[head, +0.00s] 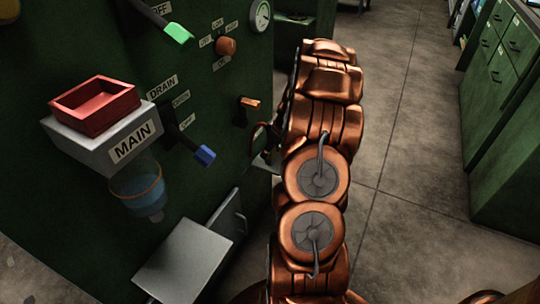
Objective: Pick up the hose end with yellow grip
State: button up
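I see no hose end with a yellow grip in the head view. My copper-coloured arm runs down the middle of the picture and hides what is behind it. Small dark and copper parts (266,148) show at the arm's left side, close to the green panel. They may belong to my gripper, but its fingertips are not clear, and I cannot tell whether it is open or shut.
The green panel (60,200) at left carries a green-tipped lever (178,33), a blue-tipped lever (204,155), an orange knob (226,46) and a gauge (260,15). A red tray (93,103) sits on the MAIN box (105,148). Open floor (410,200) lies right, before green cabinets (508,150).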

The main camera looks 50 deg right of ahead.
grip_shut()
dwell(0.4)
jog(key=shift+r+p, duration=0.35)
jog(key=shift+r, duration=1.55)
jog(key=shift+s+a+f, duration=0.1)
jog(key=shift+s+a, duration=0.3)
jog(key=shift+s, duration=0.05)
jog(key=s+a+r+p, duration=0.1)
jog(key=s+a, duration=0.9)
jog(key=s, duration=0.1)
jog(key=shift+r, duration=0.25)
